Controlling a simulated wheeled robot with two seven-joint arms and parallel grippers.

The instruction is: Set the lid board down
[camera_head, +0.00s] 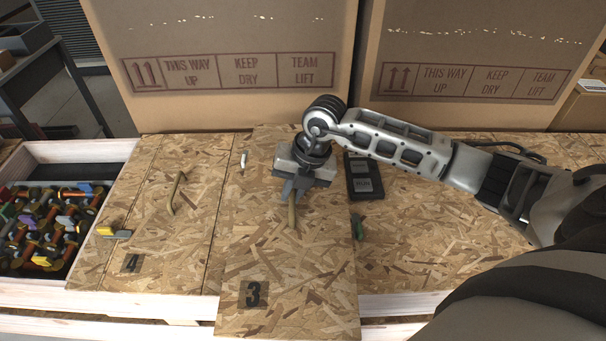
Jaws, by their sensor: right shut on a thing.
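The lid board (240,262) is an oriented-strand panel with a dark "3" near its front end. My right gripper (292,192) comes in from the right and is shut on the board's brown handle (292,218), pointing down. The board's near end reaches past the crate's pale front rail (120,297). Its left edge overlaps the neighbouring board marked "4" (150,225). I cannot tell whether it rests on the boards below or hangs just above them. My left gripper is not in view.
An open crate bay (70,152) with many coloured parts is at the left. A black handheld device (364,178), a green-handled tool (358,228), a yellow tool (112,233) and a small pale tool (243,160) lie on boards. Large cartons (225,50) stand behind.

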